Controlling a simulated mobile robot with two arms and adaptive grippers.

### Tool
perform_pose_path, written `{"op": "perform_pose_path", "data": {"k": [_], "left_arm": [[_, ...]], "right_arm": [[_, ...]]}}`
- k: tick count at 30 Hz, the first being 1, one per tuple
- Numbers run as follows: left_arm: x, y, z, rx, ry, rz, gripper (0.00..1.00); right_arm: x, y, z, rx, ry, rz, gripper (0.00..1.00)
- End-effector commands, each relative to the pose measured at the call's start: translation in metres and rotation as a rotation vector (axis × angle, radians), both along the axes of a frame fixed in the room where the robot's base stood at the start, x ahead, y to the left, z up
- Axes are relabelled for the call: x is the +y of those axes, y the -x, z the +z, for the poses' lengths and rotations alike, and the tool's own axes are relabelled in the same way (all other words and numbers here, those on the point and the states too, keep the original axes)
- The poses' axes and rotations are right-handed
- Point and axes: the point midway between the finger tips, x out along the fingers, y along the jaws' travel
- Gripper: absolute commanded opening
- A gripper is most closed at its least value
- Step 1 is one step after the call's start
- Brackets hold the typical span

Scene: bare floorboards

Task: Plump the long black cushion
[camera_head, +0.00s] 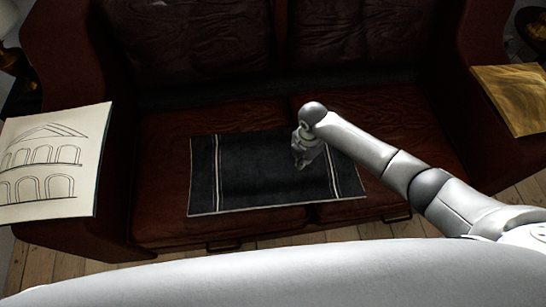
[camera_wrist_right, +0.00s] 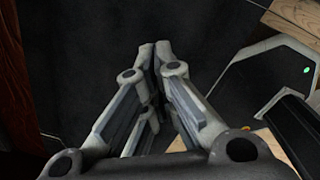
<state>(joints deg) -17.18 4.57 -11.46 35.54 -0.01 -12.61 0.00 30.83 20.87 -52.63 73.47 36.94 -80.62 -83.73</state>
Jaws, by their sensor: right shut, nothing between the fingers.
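The long black cushion (camera_head: 258,175) lies flat on the seat of the sofa in the head view, with pale stripes near its two short ends and a pale edge. My right gripper (camera_head: 301,163) is over the right half of the cushion, fingers pointing down. In the right wrist view its fingers (camera_wrist_right: 154,52) are shut with nothing between them, and the dark cushion (camera_wrist_right: 90,65) fills most of the background. I cannot tell whether the fingertips touch the cloth. My left gripper is not in view.
The dark red leather sofa (camera_head: 160,135) has a backrest behind and arms at both sides. A cushion with an arch drawing (camera_head: 50,165) lies on the left arm, a golden cushion (camera_head: 515,98) on the right arm. Floorboards (camera_head: 75,262) show in front.

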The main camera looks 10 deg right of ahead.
Motion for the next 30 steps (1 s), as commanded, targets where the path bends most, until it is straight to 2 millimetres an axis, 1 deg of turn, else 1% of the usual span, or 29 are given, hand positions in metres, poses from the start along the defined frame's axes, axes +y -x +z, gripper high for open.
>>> {"op": "perform_pose_path", "data": {"k": [15,20,29,30], "left_arm": [[0.0,0.0,-0.001,0.0,0.0,0.0,0.0],[0.0,0.0,-0.008,0.0,0.0,0.0,0.0],[0.001,0.001,-0.021,-0.004,0.0,-0.001,0.0],[0.001,0.001,-0.018,-0.006,0.0,-0.001,0.0]], "right_arm": [[0.0,0.0,-0.002,0.0,0.0,0.0,0.0],[0.0,0.0,-0.011,0.0,0.0,0.0,0.0],[0.0,0.0,-0.033,0.001,0.001,0.0,0.0],[0.0,0.0,-0.03,0.0,0.0,0.0,0.0]]}}
